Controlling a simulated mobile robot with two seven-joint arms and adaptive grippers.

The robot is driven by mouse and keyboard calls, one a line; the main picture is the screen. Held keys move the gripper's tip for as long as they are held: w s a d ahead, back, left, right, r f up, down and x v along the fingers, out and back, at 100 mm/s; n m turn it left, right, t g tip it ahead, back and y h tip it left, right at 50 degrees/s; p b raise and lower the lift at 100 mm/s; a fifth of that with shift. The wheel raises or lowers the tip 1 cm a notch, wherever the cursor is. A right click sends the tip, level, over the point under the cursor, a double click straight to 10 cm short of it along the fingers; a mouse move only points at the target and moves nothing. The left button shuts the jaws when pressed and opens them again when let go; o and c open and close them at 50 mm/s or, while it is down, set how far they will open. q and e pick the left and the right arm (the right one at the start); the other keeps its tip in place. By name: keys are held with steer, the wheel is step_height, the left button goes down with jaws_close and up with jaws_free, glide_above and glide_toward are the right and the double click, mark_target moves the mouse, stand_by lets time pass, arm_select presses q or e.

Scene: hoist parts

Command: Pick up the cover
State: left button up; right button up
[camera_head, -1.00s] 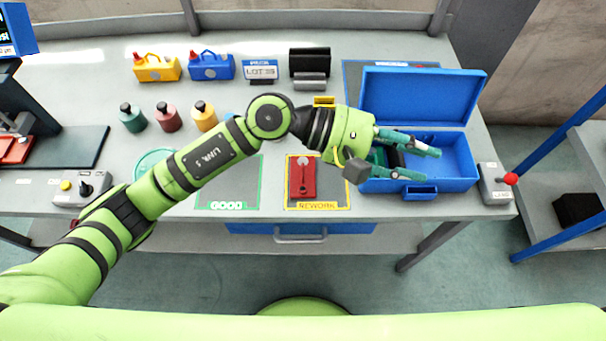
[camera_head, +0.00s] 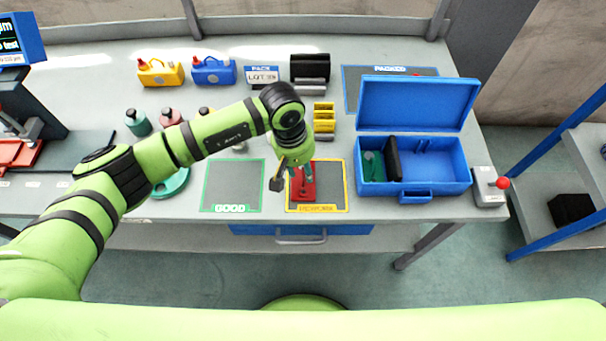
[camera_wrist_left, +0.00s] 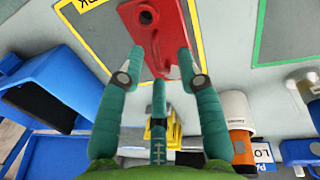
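The red cover (camera_head: 306,190) lies on the yellow-framed rework mat (camera_head: 333,187), partly hidden by my left gripper. In the left wrist view, the red cover (camera_wrist_left: 165,28) is a flat plate with a round boss and a hole. My left gripper (camera_head: 289,178) points down over the cover. In the left wrist view, its teal fingers (camera_wrist_left: 160,65) are spread apart and overlap the cover in the picture. I cannot tell whether they touch it. My right gripper is not in view.
The open blue case (camera_head: 440,188), holding a green part and a black part, stands to the right. Yellow blocks (camera_head: 324,118) stand behind the mat. The green-framed good mat (camera_head: 232,187) is empty. Several bottles stand at the left.

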arm_select(q)
steer(key=shift+f, duration=0.3)
jaws_close()
steer(key=shift+d, duration=0.1)
steer(key=shift+r, duration=0.15)
